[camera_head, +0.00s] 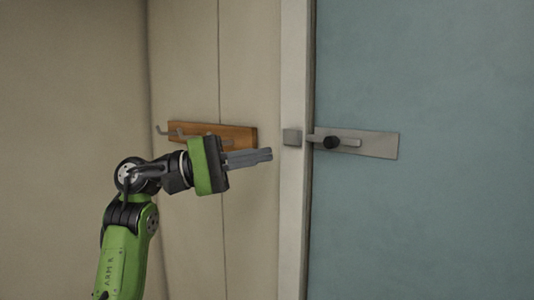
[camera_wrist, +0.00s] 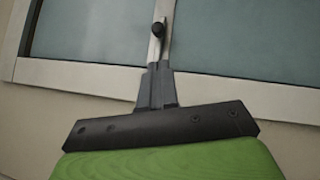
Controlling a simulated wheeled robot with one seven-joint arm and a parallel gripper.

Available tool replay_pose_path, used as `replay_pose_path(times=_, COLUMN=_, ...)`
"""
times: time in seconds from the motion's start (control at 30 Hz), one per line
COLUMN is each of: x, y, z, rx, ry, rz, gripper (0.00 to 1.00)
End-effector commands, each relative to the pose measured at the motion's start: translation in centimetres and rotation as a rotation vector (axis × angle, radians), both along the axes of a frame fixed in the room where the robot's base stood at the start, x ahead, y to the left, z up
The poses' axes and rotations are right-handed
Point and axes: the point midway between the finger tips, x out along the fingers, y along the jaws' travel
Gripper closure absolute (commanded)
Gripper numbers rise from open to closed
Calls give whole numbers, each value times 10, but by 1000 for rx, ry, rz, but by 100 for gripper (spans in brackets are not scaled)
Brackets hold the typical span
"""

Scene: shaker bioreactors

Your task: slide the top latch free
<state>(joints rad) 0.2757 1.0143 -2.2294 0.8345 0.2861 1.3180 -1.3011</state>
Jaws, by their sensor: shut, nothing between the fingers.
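The latch is a grey bolt with a dark round knob (camera_head: 332,143) on a pale metal plate (camera_head: 379,144), fixed to the blue-green door (camera_head: 440,220). The bolt's left end reaches onto the white frame, at a small square keeper (camera_head: 291,137). In the wrist view the knob (camera_wrist: 157,28) stands beyond the fingertips, near the top. My gripper (camera_head: 270,154) is shut and empty, left of the keeper and a little lower in the head view. Its grey fingers (camera_wrist: 157,70) point toward the latch. They appear apart from the knob.
A wooden rail with metal hooks (camera_head: 245,135) is on the beige wall behind my gripper. The white door frame (camera_head: 294,220) runs upright between wall and door. The door surface right of the plate is clear.

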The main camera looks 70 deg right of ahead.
Motion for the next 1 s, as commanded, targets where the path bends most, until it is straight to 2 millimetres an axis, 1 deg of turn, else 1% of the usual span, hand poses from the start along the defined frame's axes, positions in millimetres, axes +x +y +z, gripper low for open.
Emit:
replay_pose_path(times=0.03, x=-11, y=-3, z=2, rx=0, ry=-6, rz=-4, gripper=100)
replay_pose_path(times=0.1, x=-26, y=-9, z=5, rx=-1, ry=-6, rz=-3, gripper=100)
replay_pose_path(times=0.3, x=-59, y=-23, z=11, rx=-1, ry=-4, rz=-3, gripper=100)
replay_pose_path(times=0.47, x=-70, y=-28, z=14, rx=-1, ry=-3, rz=0, gripper=100)
replay_pose_path(times=0.83, x=-73, y=-27, z=14, rx=-2, ry=-3, rz=-1, gripper=100)
replay_pose_path(times=0.93, x=-84, y=-22, z=12, rx=-4, ry=-5, rz=-2, gripper=100)
replay_pose_path(times=1.0, x=-95, y=-18, z=11, rx=-4, ry=-5, rz=-2, gripper=100)
